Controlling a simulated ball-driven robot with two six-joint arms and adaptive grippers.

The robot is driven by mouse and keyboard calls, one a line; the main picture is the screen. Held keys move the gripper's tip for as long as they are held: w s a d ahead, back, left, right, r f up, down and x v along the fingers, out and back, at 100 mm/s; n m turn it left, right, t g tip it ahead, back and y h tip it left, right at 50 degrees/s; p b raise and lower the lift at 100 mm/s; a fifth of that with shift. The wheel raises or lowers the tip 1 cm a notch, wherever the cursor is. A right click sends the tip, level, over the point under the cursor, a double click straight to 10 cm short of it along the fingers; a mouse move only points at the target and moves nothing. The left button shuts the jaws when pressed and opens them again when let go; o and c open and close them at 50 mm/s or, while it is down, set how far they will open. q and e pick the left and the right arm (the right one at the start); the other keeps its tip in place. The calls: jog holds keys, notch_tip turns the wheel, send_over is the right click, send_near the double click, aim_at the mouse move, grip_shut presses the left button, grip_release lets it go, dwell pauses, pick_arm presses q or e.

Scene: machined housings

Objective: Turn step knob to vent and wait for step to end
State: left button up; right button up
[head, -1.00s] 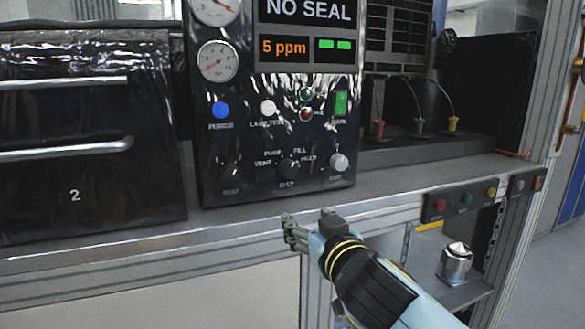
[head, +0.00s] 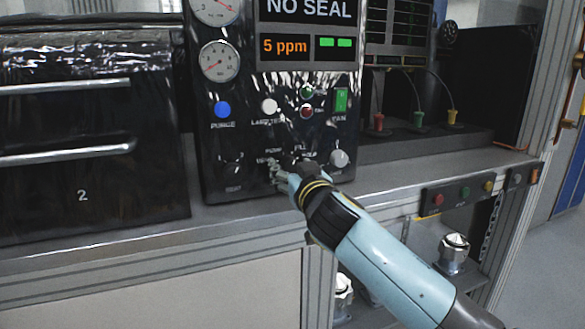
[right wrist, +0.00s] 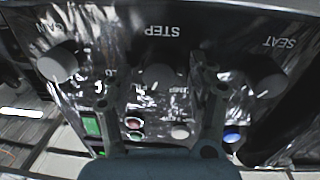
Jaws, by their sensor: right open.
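The step knob (right wrist: 160,75) shows in the right wrist view under an upside-down STEP label, between the spread fingers of my right gripper (right wrist: 155,80). In the head view my right gripper (head: 284,174) is in front of the lower middle of the black panel (head: 240,140) and hides the knob and part of its position labels. The gripper is open; I cannot tell whether a finger touches the knob. The knob's setting is not readable. The display (head: 308,12) reads NO SEAL, and a smaller one (head: 284,48) reads 5 ppm. My left gripper is not in view.
Above are a blue purge button (head: 222,109), a white button (head: 269,106) and a green switch (head: 341,99). Black drawers (head: 90,150) stand left. The bench edge (head: 130,240) runs below the panel.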

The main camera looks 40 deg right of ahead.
jog(key=c, duration=1.1)
jog(key=shift+c, duration=0.2)
jog(key=n+b, duration=0.1)
jog(key=n, duration=0.7)
jog(key=shift+n+t, duration=0.3)
jog(key=shift+n, duration=0.1)
jog(key=n, duration=0.4)
jog(key=shift+n+y, duration=0.4)
jog(key=n+p, duration=0.1)
jog(key=n, duration=0.4)
jog(key=shift+d+f, duration=0.1)
jog(key=shift+t+y, duration=0.3)
